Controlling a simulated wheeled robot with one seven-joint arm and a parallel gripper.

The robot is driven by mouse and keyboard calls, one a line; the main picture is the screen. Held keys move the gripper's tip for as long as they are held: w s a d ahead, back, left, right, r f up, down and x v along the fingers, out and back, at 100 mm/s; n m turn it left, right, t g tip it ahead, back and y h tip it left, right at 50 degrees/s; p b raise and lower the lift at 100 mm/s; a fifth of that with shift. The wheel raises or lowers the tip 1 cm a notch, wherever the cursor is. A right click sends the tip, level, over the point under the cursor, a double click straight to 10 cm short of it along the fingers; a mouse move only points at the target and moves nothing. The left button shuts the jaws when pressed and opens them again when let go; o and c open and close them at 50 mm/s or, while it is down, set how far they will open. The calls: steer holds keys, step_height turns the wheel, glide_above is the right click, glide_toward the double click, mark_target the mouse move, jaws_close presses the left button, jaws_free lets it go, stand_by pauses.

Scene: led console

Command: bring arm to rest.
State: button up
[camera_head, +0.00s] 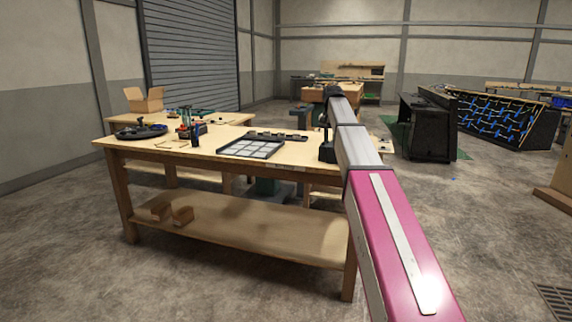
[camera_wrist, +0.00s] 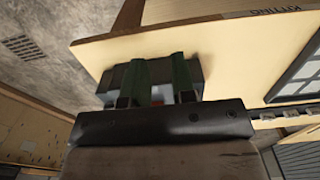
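My arm reaches forward over the right end of the wooden workbench (camera_head: 300,152) in the head view. Its dark gripper end hangs down near that end, too small there to read the fingers. In the wrist view, my gripper (camera_wrist: 160,62) shows two dark green fingers standing apart, with a gap between them. A dark grey item (camera_wrist: 116,78) shows behind the fingers, near the bench edge, and extends past both of them. I cannot tell whether the fingers touch it. The bench top (camera_wrist: 225,50) lies beneath.
A tray with light panels (camera_head: 255,148) lies left of the gripper; part of it shows in the wrist view (camera_wrist: 300,78). Dark tools (camera_head: 142,131) and a small red and green device (camera_head: 188,127) stand further left. A black cabinet (camera_head: 428,128) stands right, beyond open floor (camera_head: 485,225).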

steer(key=s+f+n, duration=0.1)
steer(key=s+f, duration=0.7)
steer(key=f, duration=0.4)
steer(key=s+f, duration=0.7)
steer(key=f, duration=0.5)
steer(key=s+f+n, duration=0.1)
steer(key=s+f, duration=0.7)
steer(key=f, duration=0.3)
steer(key=s+f+n, duration=0.1)
steer(key=s+f, duration=0.8)
steer(key=s, duration=0.3)
steer(key=shift+s+d, duration=0.15)
steer(key=shift+s, duration=0.1)
